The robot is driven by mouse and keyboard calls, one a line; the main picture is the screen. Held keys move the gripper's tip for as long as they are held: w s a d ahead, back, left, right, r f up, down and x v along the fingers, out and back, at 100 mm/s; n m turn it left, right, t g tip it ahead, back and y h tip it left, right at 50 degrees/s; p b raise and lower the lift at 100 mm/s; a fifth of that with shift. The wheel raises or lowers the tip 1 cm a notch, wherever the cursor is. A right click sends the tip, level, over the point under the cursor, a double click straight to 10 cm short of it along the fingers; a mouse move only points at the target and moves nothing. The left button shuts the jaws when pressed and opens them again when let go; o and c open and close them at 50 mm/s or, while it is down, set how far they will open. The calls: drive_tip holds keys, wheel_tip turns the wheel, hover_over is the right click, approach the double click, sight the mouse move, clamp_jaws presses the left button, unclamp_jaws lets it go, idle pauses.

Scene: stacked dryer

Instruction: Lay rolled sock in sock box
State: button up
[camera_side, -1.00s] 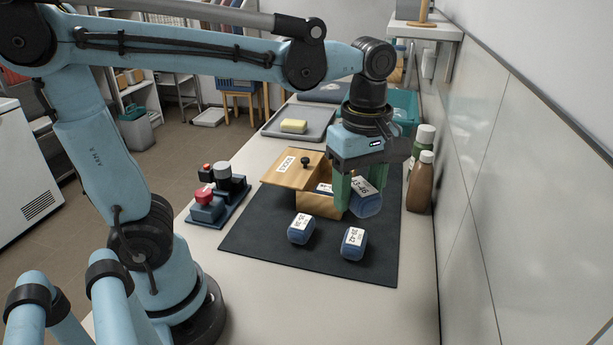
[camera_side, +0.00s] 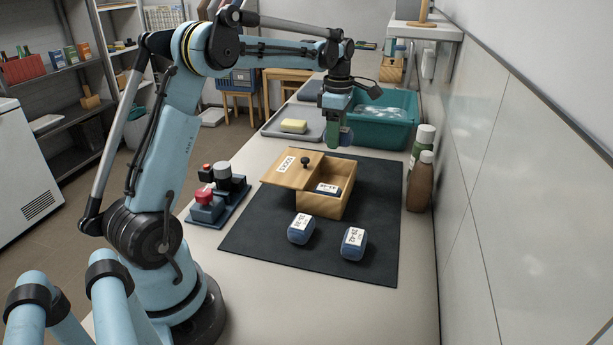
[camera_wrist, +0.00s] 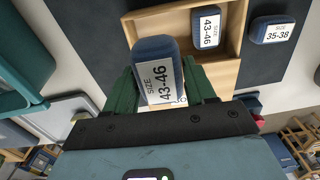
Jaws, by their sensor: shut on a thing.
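My gripper (camera_side: 334,130) is shut on a blue rolled sock (camera_wrist: 154,50), whose white label reads size 43-46. The held sock shows partly in the side view (camera_side: 346,137), raised beyond the far side of the sock box. The wooden sock box (camera_side: 325,207) stands on the dark mat. Its lid (camera_side: 290,172), with a black knob, lies slid to the left, leaving the right part open. Another blue rolled sock (camera_side: 328,188) lies inside; its label reads 43-46 in the wrist view (camera_wrist: 206,28).
Two more blue rolled socks, a left one (camera_side: 301,229) and a right one (camera_side: 353,244), lie on the mat (camera_side: 260,237) in front. A button panel (camera_side: 213,207) stands left, bottles (camera_side: 420,182) right. A teal bin (camera_side: 385,125) and grey tray (camera_side: 283,133) stand behind.

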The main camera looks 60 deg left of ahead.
sight(334, 169)
drive_tip(key=shift+f, duration=5.35)
drive_tip(key=o, duration=1.4)
drive_tip(key=shift+r, duration=4.05)
